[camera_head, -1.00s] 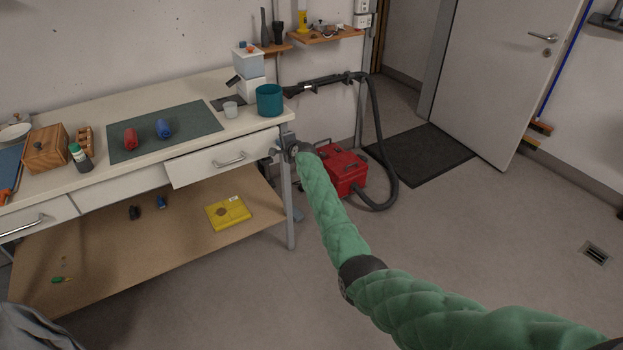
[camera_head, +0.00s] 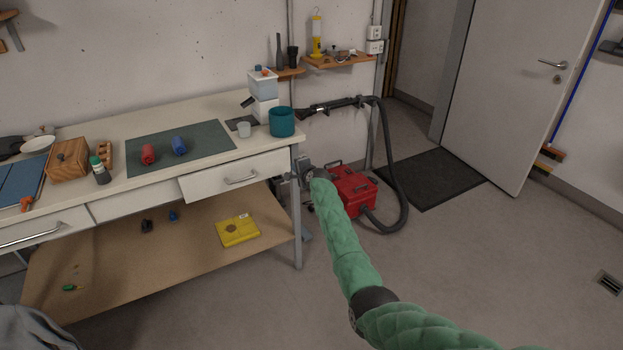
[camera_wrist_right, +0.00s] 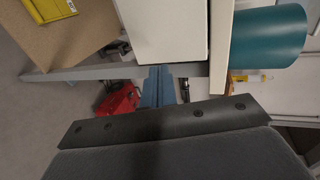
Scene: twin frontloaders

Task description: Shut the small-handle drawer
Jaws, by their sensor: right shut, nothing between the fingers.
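The small-handle drawer (camera_head: 218,183) is under the bench top at its right end. It stands a little open, its front jutting past the neighbouring panel. Its short bar handle (camera_head: 241,179) is in the middle of the front. My right gripper (camera_head: 303,171) is at the right end of this drawer, beside the bench corner and away from the handle. In the right wrist view, the shut, empty fingers (camera_wrist_right: 157,82) point at the edge of a white drawer panel (camera_wrist_right: 166,32); I cannot tell if they touch it. My left gripper is not in view.
A teal pot (camera_head: 282,122) stands on the bench corner above the drawer. A bench leg (camera_head: 297,230) and a red vacuum (camera_head: 352,190) with a hose are close to my right arm. A long-handled drawer (camera_head: 30,233) is at the left.

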